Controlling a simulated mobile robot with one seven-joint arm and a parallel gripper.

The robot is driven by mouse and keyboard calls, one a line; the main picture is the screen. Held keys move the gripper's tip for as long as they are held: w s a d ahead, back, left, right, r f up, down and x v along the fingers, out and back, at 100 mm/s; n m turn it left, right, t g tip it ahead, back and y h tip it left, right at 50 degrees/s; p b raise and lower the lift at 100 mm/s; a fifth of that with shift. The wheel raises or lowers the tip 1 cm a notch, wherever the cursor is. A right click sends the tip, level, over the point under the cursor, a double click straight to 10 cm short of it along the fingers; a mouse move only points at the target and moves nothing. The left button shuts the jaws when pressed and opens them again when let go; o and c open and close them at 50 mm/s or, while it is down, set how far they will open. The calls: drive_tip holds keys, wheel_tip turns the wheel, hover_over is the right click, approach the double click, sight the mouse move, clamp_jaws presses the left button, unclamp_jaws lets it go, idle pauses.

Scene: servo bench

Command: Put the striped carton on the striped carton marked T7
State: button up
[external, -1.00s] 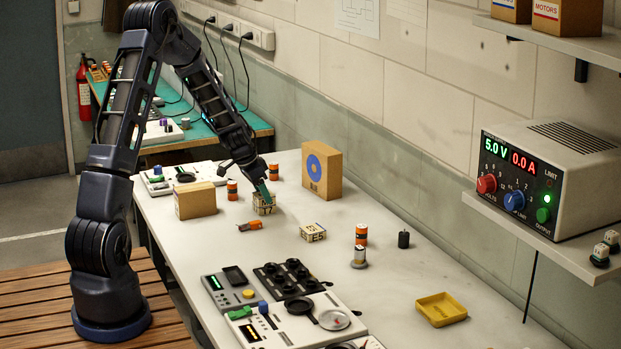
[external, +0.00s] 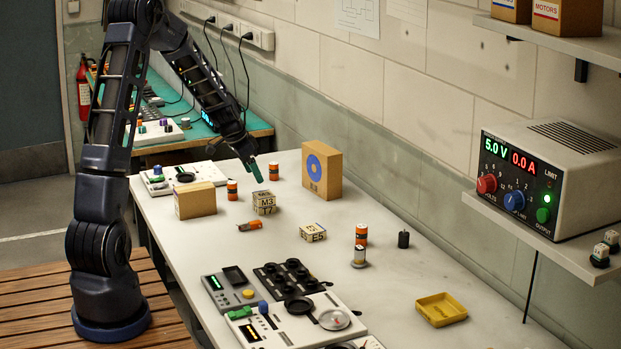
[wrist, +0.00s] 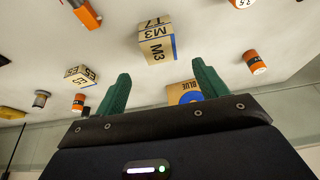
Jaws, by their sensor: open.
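A striped carton marked M3 (external: 264,198) sits on top of the striped carton marked T7 (external: 264,210), both upright on the bench. In the wrist view the M3 carton (wrist: 158,49) shows its large lettered face, with the T7 carton (wrist: 151,22) behind it. My gripper (external: 257,172) is open and empty, above and clear of this stack. In the wrist view my gripper (wrist: 161,78) shows its two green fingers wide apart, with nothing between them.
Another striped carton, E5 (external: 312,232), lies to the right of the stack. An orange-and-grey part (external: 250,226), orange cylinders (external: 232,190) and a cardboard box with a blue disc (external: 322,170) stand around it. A yellow tray (external: 441,309) is farther right.

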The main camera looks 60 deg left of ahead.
drive_tip(key=shift+v, duration=2.15)
drive_tip(key=s+d+r, duration=0.2)
drive_tip(key=d+r, duration=0.3)
drive_tip(key=d, duration=0.4)
drive_tip(key=s+d+r, duration=0.2)
drive_tip(key=d+r, duration=0.3)
drive_tip(key=d, duration=0.4)
drive_tip(key=s+d+r, duration=0.3)
drive_tip(key=d+r, duration=0.2)
drive_tip(key=d, duration=0.4)
drive_tip(key=s+d+r, duration=0.1)
drive_tip(key=s+d, duration=0.6)
drive_tip(key=s, duration=0.3)
drive_tip(key=s+d+r, duration=0.2)
drive_tip(key=s+d, duration=0.5)
drive_tip(key=s, duration=0.3)
drive_tip(key=shift+r, duration=0.15)
idle(1.0)
